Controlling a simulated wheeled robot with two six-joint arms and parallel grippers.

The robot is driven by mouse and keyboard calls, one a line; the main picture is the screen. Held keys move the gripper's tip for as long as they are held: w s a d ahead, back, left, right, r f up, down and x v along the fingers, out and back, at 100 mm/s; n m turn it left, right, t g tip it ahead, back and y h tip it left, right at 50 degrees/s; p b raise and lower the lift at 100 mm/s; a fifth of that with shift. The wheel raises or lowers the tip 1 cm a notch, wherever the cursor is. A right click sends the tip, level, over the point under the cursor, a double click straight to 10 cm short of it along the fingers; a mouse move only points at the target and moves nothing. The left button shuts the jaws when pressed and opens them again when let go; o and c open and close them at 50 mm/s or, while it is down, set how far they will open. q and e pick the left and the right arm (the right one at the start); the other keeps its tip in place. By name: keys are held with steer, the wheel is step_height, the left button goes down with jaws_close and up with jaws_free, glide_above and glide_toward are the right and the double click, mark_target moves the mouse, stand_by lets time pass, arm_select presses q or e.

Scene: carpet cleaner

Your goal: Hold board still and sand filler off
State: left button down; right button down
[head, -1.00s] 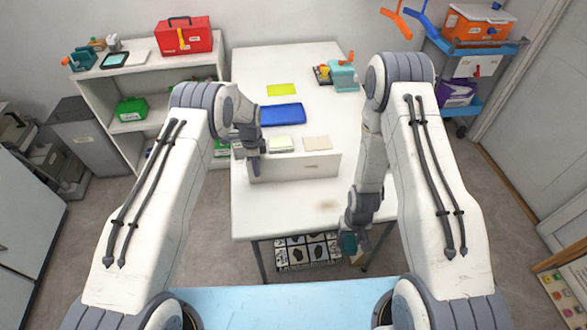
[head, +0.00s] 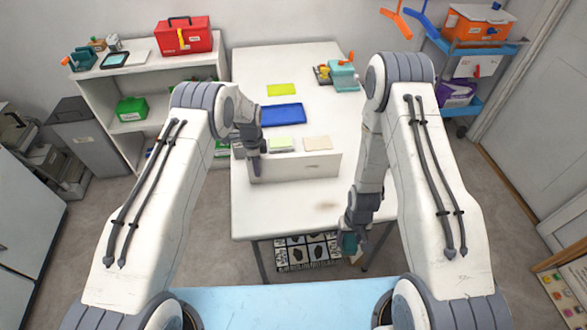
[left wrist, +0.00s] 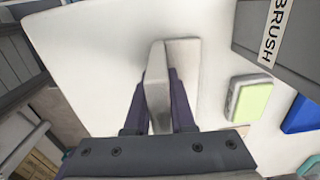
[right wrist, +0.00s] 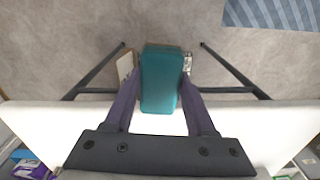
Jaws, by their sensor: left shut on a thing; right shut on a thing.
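The pale board (head: 300,167) stands on its long edge on the white table. My left gripper (head: 257,165) is shut on its left end; in the left wrist view the fingers (left wrist: 157,100) sit on both sides of the board (left wrist: 156,75). The filler is too small to make out clearly on the board's front face. My right gripper (head: 352,232) is shut on a teal sanding block (head: 348,243), apart from the board, in front of the table's front edge. The right wrist view shows the block (right wrist: 160,80) between the fingers.
A grey box labelled BRUSH (left wrist: 270,45) is near my left gripper. The table (head: 275,212) is bare in front of the board, apart from a brownish smudge (head: 326,205).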

stand_by(0.5)
